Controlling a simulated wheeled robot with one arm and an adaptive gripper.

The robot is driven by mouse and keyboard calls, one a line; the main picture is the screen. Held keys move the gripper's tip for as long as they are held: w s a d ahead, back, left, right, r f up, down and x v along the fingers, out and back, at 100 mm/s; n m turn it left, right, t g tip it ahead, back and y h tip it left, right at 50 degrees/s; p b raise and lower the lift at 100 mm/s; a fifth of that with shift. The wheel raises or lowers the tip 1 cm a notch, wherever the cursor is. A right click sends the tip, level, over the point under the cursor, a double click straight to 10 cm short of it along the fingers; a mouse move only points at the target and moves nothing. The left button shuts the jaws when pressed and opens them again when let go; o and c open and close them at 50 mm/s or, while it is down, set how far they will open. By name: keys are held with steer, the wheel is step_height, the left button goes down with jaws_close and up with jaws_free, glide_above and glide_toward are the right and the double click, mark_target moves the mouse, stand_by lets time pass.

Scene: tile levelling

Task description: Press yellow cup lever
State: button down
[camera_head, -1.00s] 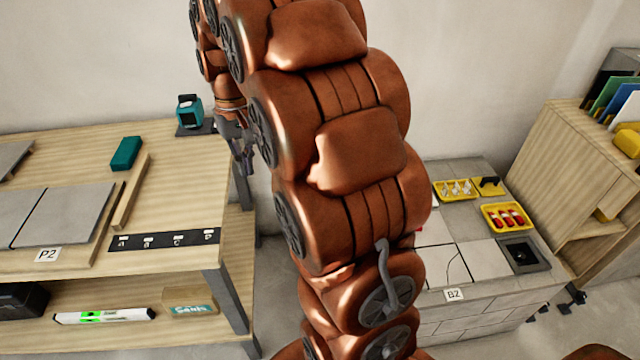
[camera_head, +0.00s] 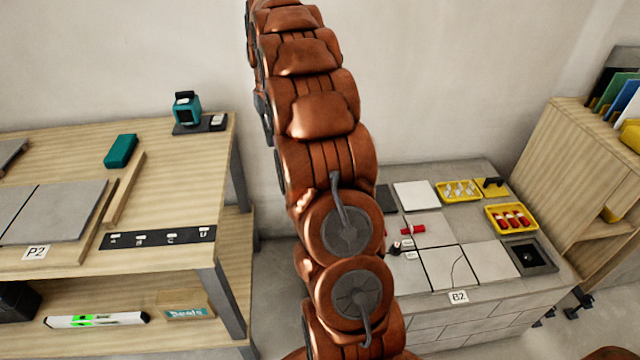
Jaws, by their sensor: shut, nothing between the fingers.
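I cannot make out for certain a yellow cup with a lever. A small yellow piece with a black part on it (camera_head: 490,187) sits at the back right of the grey tiled bench (camera_head: 480,165). A rounded yellow object (camera_head: 630,136) shows on the wooden shelf unit at the right edge, cut off by the frame.
Yellow trays hold white pieces (camera_head: 458,190) and red pieces (camera_head: 511,217). A red item (camera_head: 413,230) lies on the bench tiles. The left wooden workbench (camera_head: 190,160) carries grey tiles, a teal block (camera_head: 121,151) and a teal device (camera_head: 187,109).

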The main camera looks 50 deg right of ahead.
steer(key=d+f+m+b, duration=0.1)
steer(key=d+f+b, duration=0.1)
steer(key=d+f, duration=0.6)
steer(key=w+d+f+m+t+b, duration=0.1)
steer(key=d+f+b, duration=0.2)
steer(key=d+f, duration=0.5)
steer(key=d, duration=0.5)
steer(key=shift+w+d, duration=0.1)
steer(key=f, duration=0.9)
steer(key=w+a+f, duration=0.1)
steer(key=f, duration=0.3)
steer(key=shift+f, duration=0.5)
steer(key=shift+a, duration=0.1)
steer(key=shift+w+a+f+g+h, duration=0.1)
steer(key=shift+a+f+g+h, duration=0.15)
steer(key=shift+f+g+h, duration=0.2)
steer(key=shift+d, duration=0.15)
